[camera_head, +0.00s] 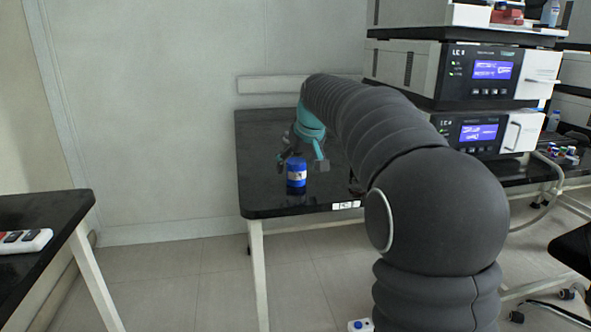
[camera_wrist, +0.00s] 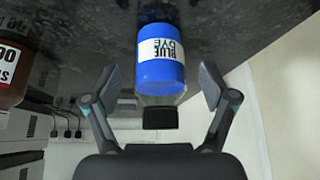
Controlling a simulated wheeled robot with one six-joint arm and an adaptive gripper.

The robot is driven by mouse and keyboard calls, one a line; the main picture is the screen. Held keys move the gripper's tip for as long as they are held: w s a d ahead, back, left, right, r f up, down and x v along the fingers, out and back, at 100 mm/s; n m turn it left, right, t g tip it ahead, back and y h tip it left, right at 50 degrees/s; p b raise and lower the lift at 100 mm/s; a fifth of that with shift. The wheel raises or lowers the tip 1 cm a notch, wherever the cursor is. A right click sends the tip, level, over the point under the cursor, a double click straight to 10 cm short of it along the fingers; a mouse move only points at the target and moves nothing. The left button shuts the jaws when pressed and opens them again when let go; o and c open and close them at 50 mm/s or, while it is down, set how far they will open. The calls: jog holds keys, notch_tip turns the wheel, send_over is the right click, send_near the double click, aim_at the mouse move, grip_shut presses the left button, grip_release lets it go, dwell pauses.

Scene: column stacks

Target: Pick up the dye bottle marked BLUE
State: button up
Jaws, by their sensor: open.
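The blue dye bottle (camera_head: 297,172) stands on the black table top near its front edge. In the wrist view the same bottle (camera_wrist: 161,75) shows a white label reading BLUE DYE and a dark cap toward my gripper. My gripper (camera_wrist: 160,88) is open, with one finger on each side of the bottle and a gap on both sides. In the head view my gripper (camera_head: 300,161) is at the bottle, and its fingers partly overlap it.
The black table (camera_head: 262,200) is mostly bare around the bottle. A brown bottle (camera_wrist: 14,70) with a white label stands to the left in the wrist view. Stacked instruments (camera_head: 487,75) stand to the right. Another dark table (camera_head: 40,210) is at the left.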

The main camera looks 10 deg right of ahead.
jog(key=x, duration=0.2)
jog(key=shift+w+f, duration=0.1)
jog(key=shift+f, duration=0.15)
jog(key=shift+c, duration=0.2)
jog(key=c, duration=1.3)
jog(key=shift+c, duration=0.2)
jog(key=shift+r, duration=0.15)
